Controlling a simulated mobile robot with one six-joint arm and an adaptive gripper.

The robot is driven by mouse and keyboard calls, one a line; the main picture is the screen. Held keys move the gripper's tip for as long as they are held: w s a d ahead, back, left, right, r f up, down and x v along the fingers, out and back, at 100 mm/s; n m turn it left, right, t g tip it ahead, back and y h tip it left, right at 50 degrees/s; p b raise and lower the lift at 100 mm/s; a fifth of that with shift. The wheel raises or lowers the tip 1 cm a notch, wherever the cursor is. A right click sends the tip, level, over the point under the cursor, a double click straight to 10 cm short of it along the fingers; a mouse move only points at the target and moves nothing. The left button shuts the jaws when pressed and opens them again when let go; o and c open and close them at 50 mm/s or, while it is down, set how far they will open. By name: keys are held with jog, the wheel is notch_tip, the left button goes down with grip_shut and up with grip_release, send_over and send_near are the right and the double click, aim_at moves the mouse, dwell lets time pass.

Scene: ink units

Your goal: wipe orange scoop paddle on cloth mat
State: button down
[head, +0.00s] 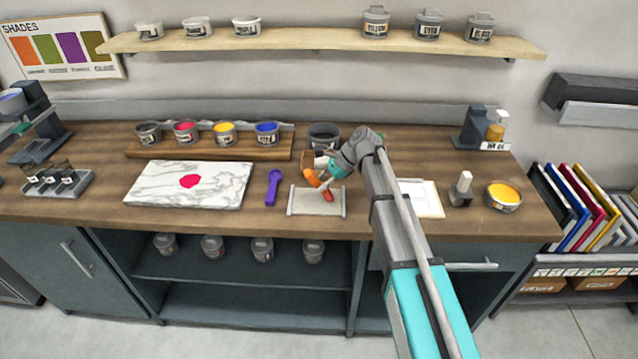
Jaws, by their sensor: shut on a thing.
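The orange scoop paddle (312,177) is held by my gripper (325,176) over the back part of the cloth mat. My gripper is shut on it. A small red patch (328,195) shows at the paddle's lower end, low over or touching the mat; I cannot tell which. The cloth mat (305,207) is a pale rectangle with rails at its left and right ends, lying near the counter's front edge. My wrist and arm come in from the right and hide part of the counter behind.
Left of the mat lie a purple scoop (273,187) and a marble slab (222,195) with a red ink blob (190,181). Ink tubs (225,132) stand on a wooden board behind. A dark pot (323,135) stands behind my gripper. White paper (426,199) lies right of my arm.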

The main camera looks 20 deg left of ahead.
dwell(0.3)
jog(key=shift+s+a+f, duration=0.1)
jog(key=shift+s+a, duration=0.1)
jog(key=shift+a, duration=0.65)
jog(key=shift+s+a, duration=0.2)
jog(key=shift+a, duration=0.65)
jog(key=shift+a, duration=0.15)
jog(key=shift+s+a, duration=0.2)
jog(key=shift+a, duration=0.5)
jog(key=shift+a, duration=0.15)
jog(key=shift+s+a, duration=0.2)
jog(key=shift+a, duration=0.5)
jog(key=shift+r, duration=0.2)
